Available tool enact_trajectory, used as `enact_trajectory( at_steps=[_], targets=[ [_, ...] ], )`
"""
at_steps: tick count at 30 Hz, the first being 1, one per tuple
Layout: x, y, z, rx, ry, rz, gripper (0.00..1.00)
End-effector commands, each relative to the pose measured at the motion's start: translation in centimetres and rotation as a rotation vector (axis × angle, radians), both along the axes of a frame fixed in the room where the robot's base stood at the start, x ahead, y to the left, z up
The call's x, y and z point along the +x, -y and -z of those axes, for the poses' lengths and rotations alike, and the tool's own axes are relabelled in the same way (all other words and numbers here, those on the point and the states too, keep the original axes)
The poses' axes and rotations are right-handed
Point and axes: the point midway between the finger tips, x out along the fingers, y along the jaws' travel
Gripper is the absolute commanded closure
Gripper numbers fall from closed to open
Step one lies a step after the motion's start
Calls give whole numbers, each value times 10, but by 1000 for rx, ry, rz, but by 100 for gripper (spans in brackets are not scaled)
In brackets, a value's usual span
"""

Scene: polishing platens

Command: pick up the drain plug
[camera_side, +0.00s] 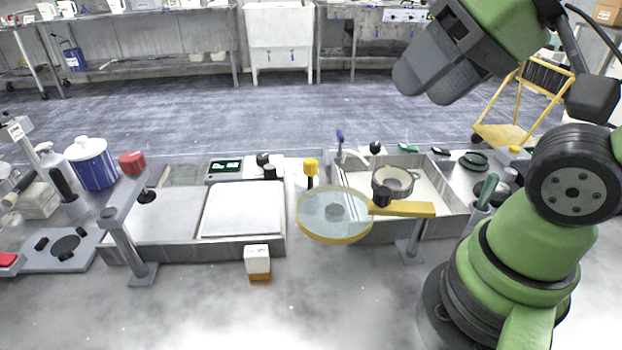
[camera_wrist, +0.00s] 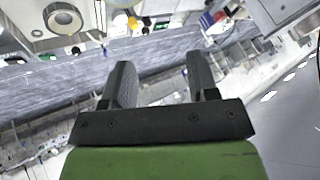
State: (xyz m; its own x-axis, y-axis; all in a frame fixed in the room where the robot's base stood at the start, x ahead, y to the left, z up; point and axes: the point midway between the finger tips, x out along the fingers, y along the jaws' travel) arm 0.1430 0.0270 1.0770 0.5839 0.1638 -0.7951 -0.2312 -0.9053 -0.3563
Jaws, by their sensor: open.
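I cannot pick out the drain plug for certain. A small black knob-like piece (camera_side: 376,147) stands at the back rim of the right-hand sink (camera_side: 350,232) in the side view. A dark round piece (camera_side: 474,160) lies on the deck to its right. My gripper (camera_side: 425,88) is high above and behind the sink in the side view, well clear of the bench. In the wrist view my gripper (camera_wrist: 160,60) has its two dark fingers apart with nothing between them.
A pot-like strainer (camera_side: 392,184) sits at the sink. A white slab (camera_side: 242,210), a small white-and-brown box (camera_side: 257,262) and a blue pot (camera_side: 94,165) are to the left. The air around my gripper is free.

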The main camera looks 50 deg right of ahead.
Motion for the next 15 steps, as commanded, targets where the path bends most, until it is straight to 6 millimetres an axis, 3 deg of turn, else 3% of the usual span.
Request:
enact_trajectory(
  at_steps=[4,5,15],
  targets=[
    [0,0,0,0,0,0,46],
    [0,0,0,0,0,0,42],
    [4,1,-1,-7,-11,-4,42]
  ],
)
